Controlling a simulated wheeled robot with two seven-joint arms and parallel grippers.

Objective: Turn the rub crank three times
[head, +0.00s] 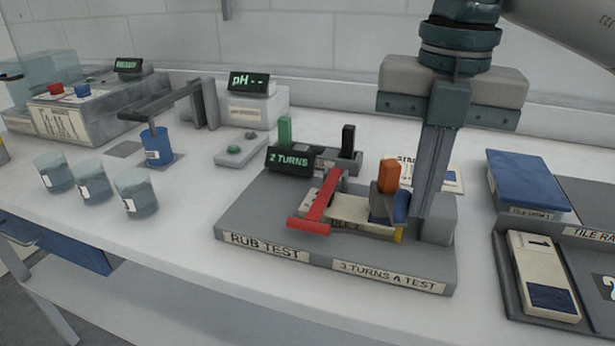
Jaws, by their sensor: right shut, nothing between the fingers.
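The rub test station is a grey base (262,222) labelled "RUB TEST" and "3 TURNS A TEST". Its small display (290,159) reads "2 TURNS". A red T-shaped bar (322,204) lies across the middle of the station. An orange upright block (389,176) stands right of it, with a blue piece (401,206) beside it. A black upright knob (348,141) stands behind; which part is the crank handle is unclear. My right gripper (424,214) points down just right of the orange block, shut and empty. Whether it touches the station is unclear. My left gripper is out of view.
Right of the station are a tile rack (507,300) and a blue-topped box (527,180). Left are several clear beakers (136,194), a blue cup (157,148) under a grey arm, and a pH display (249,82). The table front between beakers and station is clear.

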